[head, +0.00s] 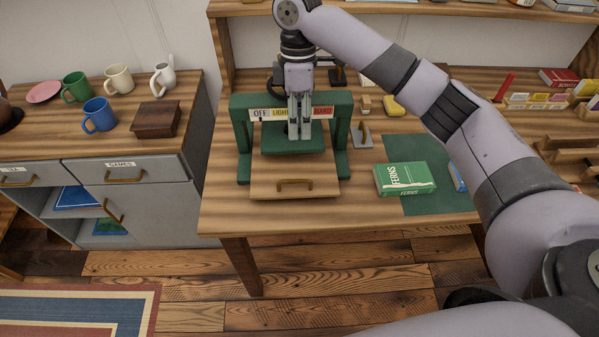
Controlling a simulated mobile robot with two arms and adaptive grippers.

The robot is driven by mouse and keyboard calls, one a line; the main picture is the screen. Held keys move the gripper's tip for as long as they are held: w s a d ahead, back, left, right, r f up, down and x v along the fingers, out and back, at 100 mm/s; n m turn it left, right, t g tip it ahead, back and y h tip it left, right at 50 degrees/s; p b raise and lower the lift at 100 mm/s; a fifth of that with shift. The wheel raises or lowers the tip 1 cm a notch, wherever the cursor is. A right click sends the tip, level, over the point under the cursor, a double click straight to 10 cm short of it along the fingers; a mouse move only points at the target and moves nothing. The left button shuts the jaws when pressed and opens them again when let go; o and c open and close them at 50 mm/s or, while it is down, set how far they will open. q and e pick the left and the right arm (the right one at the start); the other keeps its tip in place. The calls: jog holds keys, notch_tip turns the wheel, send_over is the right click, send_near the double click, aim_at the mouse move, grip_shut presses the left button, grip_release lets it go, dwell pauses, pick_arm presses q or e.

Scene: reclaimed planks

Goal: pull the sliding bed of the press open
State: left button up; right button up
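The green press (241,130) stands on the wooden workbench, with a strip (281,113) reading OFF, LIGHT and HARD across its front. Its wooden sliding bed (262,187) lies low at the front, with a brass handle (295,184) on its front face. The dark green pressing plate (275,146) is above the bed. My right gripper (300,136) points down in front of the strip, above and behind the handle. Its fingers look close together, with nothing visible between them, and it covers part of the strip. My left gripper is not in view.
A green FERNS book (405,178) lies right of the press on a green mat (432,204). A small metal stand (362,136) and a yellow block (393,106) are nearby. Floor (345,270) is clear before the bench. A grey cabinet (160,201) stands left.

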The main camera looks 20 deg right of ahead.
aim_at(300, 180)
jog(key=s+f, duration=0.1)
jog(key=f, duration=0.3)
jog(key=f+p, duration=0.1)
jog(key=f, duration=0.4)
jog(key=s+f, duration=0.1)
jog(key=f, duration=0.4)
jog(key=shift+s+a+f, duration=0.25)
jog(key=shift+s+a, duration=0.1)
jog(key=shift+a, duration=0.05)
jog(key=shift+c, duration=0.4)
grip_shut()
jog(key=shift+r, duration=0.1)
